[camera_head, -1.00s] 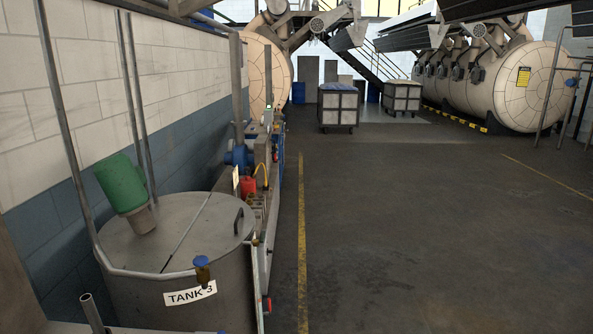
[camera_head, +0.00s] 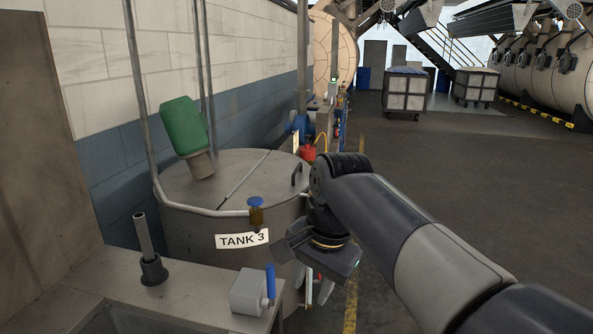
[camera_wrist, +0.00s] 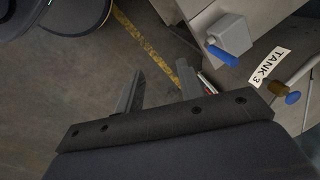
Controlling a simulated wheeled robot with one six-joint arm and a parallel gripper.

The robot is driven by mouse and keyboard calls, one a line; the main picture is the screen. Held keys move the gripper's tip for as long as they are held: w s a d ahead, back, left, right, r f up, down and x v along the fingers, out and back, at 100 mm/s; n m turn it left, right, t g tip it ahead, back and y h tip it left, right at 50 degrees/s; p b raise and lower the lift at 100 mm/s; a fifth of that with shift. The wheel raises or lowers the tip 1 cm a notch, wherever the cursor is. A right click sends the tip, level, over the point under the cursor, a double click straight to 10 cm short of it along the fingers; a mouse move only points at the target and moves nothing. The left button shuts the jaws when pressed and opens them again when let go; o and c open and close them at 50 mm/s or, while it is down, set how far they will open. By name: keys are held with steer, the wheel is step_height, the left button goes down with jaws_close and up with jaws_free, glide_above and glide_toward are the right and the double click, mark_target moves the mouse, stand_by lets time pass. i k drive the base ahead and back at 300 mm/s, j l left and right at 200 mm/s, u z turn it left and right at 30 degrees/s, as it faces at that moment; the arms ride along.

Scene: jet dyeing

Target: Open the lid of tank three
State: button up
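Tank three (camera_head: 190,235) is a round grey metal tank with a "TANK 3" label (camera_head: 242,239) on its front. Its flat lid (camera_head: 255,178) is closed, with a seam across it and a small dark handle (camera_head: 296,174) near the right edge. My gripper (camera_head: 308,285) hangs in front of the tank's right side, below lid height and apart from the handle. In the wrist view my gripper (camera_wrist: 160,92) has its two fingers apart with nothing between them. The label also shows in the wrist view (camera_wrist: 267,65); the handle does not.
A green motor (camera_head: 183,127) stands on the lid's left part. A blue-knobbed valve (camera_head: 256,212) sits at the tank's front rim. A bench (camera_head: 190,292) with a blue-handled grey box (camera_head: 249,292) is in front. Open floor (camera_head: 440,180) lies to the right.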

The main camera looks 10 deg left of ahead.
mark_target(279, 177)
steer(key=i+u, duration=0.1)
steer(key=i, duration=0.4)
steer(key=i+l+u, duration=0.15)
steer(key=i, duration=0.35)
steer(key=i+u, duration=0.1)
steer(key=i, duration=0.4)
steer(key=i+l+u, duration=0.15)
steer(key=i, duration=0.3)
steer(key=i+l+u, duration=0.1)
steer(key=i+l, duration=0.2)
steer(key=i, duration=0.2)
steer(key=i+l+u, duration=0.1)
steer(key=i+l, duration=0.15)
steer(key=i, duration=0.2)
